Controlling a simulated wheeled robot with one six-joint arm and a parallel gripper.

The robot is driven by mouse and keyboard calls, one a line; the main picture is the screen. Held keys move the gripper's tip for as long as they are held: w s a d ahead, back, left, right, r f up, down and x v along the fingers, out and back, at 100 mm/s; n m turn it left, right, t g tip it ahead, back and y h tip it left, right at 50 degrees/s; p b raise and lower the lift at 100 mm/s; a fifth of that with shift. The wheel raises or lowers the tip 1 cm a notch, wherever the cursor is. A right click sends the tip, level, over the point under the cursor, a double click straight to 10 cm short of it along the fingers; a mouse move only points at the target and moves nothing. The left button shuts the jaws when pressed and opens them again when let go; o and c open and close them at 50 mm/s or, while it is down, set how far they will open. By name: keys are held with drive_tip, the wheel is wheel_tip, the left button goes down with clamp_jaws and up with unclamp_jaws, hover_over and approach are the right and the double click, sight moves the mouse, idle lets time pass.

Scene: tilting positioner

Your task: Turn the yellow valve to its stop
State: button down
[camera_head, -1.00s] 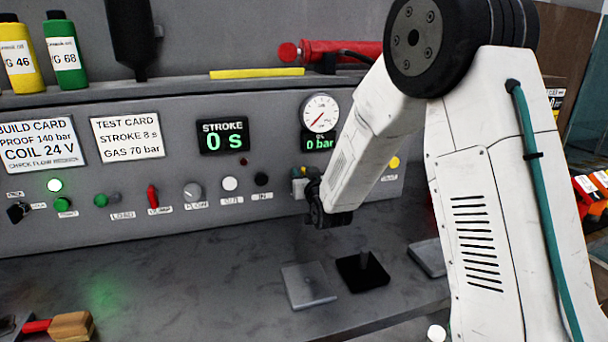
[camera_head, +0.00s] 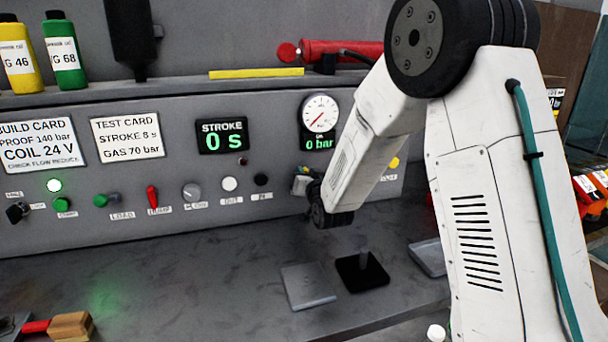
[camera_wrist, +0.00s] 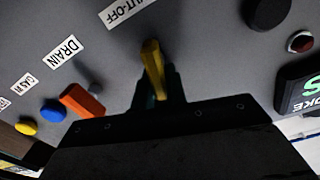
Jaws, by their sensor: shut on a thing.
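The yellow valve (camera_wrist: 153,68) shows in the wrist view as a narrow yellow handle on the grey panel, just below the SHUT-OFF label (camera_wrist: 124,12). My gripper (camera_wrist: 158,92) is shut on the handle, with its dark fingers around the handle's near end. In the head view my gripper (camera_head: 306,184) is at the panel below the pressure gauge, and my arm hides most of the valve. The handle's exact angle against its stop cannot be told.
In the wrist view an orange-red handle (camera_wrist: 82,101) by the DRAIN label and a blue button (camera_wrist: 53,111) lie left of the valve. The gauge (camera_head: 319,113) reads 0 bar. A dark block with a post (camera_head: 362,272) and a grey plate (camera_head: 308,287) stand on the bench below.

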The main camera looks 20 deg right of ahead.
drive_tip(key=m, duration=0.3)
drive_tip(key=shift+d+f+m, duration=0.1)
drive_tip(key=shift+d+m, duration=0.1)
drive_tip(key=shift+m, duration=0.2)
drive_tip(key=m, duration=0.3)
drive_tip(key=shift+d+f+m, duration=0.2)
drive_tip(key=shift+m, duration=0.1)
drive_tip(key=shift+d+f+m, duration=0.1)
drive_tip(key=shift+f+m, duration=0.15)
drive_tip(key=shift+m, duration=1.7)
drive_tip(key=shift+d+f+m, duration=0.1)
drive_tip(key=shift+f+m, duration=0.1)
drive_tip(key=shift+m, duration=1.75)
drive_tip(key=c, duration=1.4)
unclamp_jaws()
drive_tip(key=shift+c, duration=0.2)
drive_tip(key=shift+s, duration=0.15)
